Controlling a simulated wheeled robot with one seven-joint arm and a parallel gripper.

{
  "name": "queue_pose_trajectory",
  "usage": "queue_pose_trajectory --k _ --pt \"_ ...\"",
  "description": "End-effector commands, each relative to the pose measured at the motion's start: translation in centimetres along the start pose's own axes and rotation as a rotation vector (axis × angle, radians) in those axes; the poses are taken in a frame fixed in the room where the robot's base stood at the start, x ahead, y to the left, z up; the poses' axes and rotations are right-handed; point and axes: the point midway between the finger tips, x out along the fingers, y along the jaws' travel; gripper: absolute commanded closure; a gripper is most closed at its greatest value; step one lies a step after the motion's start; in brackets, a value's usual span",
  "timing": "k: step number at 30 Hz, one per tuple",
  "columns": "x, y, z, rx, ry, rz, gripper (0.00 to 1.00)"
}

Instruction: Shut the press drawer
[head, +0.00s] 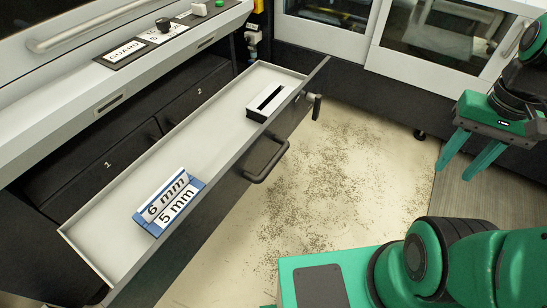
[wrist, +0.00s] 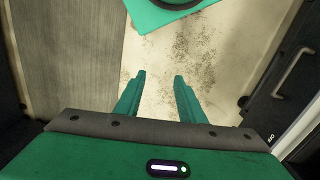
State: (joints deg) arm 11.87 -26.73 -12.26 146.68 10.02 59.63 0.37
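The press drawer (head: 98,231) is pulled out from the dark press front in the head view. Its long grey tray is open to the room, with a black bar handle (head: 268,160) on its outer face. My gripper (head: 455,164) hangs at the right of the head view, well apart from the drawer, with floor between them. Its two green fingers are spread apart with nothing between them. The wrist view shows the open fingers (wrist: 158,80) above the floor.
In the drawer lie a blue block with 6 mm and 5 mm labels (head: 168,203) and a white slotted box (head: 275,104). Closed drawers 1 and 2 (head: 196,95) sit behind. Speckled floor (head: 345,180) in front is clear.

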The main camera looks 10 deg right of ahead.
Motion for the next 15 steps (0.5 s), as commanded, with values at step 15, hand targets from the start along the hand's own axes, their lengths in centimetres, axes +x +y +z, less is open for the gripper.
queue_pose_trajectory --k 15 --pt "4.9 -4.9 -4.0 -0.211 -0.166 -0.02 0.64"
